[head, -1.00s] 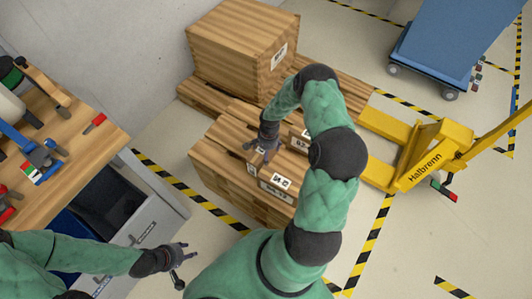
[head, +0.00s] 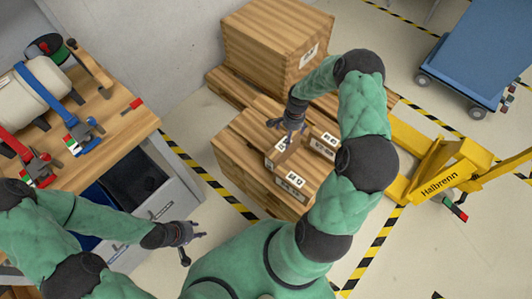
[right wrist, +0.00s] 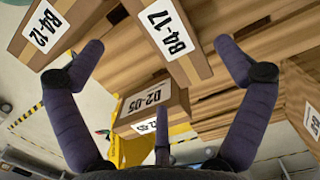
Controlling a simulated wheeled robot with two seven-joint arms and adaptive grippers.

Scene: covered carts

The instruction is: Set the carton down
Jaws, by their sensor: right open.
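A small brown carton (head: 274,158) with a white label sits on the wooden crate stack (head: 234,160) in the head view. My right gripper (head: 289,134) is just above it, fingers spread. In the right wrist view the gripper (right wrist: 160,60) is open, with the carton labelled B4-17 (right wrist: 160,15) between and beyond its fingertips. I cannot tell if a finger still touches it. Cartons B4-12 (right wrist: 50,12) and D2-05 (right wrist: 155,113) are close by. My left gripper (head: 198,244) is open and empty over the floor, away from the cartons.
A large wooden crate (head: 270,45) stands behind the stack. A yellow pallet jack (head: 440,185) and a blue covered cart (head: 480,50) are at the right. A workbench (head: 120,125) with clamps is at the left. Hazard tape marks the floor.

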